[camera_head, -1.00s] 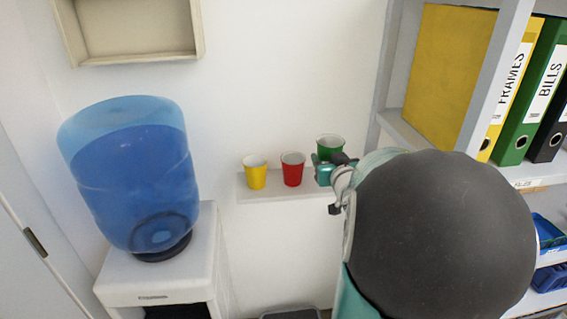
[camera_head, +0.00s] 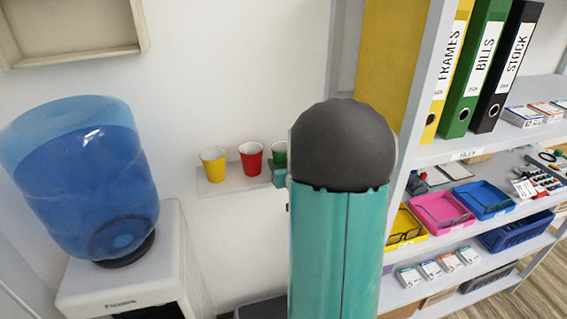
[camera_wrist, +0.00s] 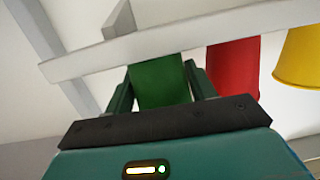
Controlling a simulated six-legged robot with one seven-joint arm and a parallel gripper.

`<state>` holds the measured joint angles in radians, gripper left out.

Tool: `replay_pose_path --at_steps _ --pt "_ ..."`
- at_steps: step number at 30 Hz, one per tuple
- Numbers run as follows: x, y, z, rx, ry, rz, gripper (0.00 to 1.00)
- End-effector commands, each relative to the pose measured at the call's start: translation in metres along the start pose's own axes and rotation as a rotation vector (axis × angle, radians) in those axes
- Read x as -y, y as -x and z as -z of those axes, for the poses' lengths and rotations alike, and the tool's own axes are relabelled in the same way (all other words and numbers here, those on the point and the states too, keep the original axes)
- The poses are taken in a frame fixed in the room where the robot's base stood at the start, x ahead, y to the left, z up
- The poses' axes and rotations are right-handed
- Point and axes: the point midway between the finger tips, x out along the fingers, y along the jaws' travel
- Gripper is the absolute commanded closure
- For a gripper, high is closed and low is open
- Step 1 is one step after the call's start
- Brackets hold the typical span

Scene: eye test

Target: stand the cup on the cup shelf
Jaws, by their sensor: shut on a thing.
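A green cup (camera_head: 279,152) is at the right end of the row of cups in the head view, partly hidden by my arm. My gripper (camera_wrist: 160,78) is shut on it, with one finger on each side of the green cup (camera_wrist: 160,85) in the wrist view. The cup shelf (camera_head: 232,184) is a narrow white ledge on the wall; its edge (camera_wrist: 100,58) crosses the wrist view by the end of the green cup. The cup looks upright and about level with its neighbours. I cannot tell whether its base touches the shelf.
A red cup (camera_head: 251,160) and a yellow cup (camera_head: 214,165) stand on the shelf left of the green one. A water dispenser with a blue bottle (camera_head: 85,180) stands at left. A shelving unit (camera_head: 455,153) with binders and trays is at right.

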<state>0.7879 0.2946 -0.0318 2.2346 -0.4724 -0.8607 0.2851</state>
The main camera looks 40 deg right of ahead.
Motion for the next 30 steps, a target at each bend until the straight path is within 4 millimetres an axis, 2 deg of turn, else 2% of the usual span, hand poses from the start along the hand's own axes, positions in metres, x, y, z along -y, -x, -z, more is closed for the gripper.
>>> replay_pose_path --at_steps 5,6,9,20,26,30 --pt "0.000 -0.001 -0.004 0.001 0.000 0.000 0.66" --pt "0.000 -0.001 -0.004 0.001 0.000 0.000 0.41" --pt "0.000 0.000 -0.004 0.001 0.000 0.000 0.23" --pt "0.000 0.000 0.001 -0.001 0.000 0.000 0.23" --pt "0.000 0.030 0.001 -0.001 0.000 -0.002 0.23" --pt "0.000 0.062 0.001 0.000 0.001 -0.001 0.23"
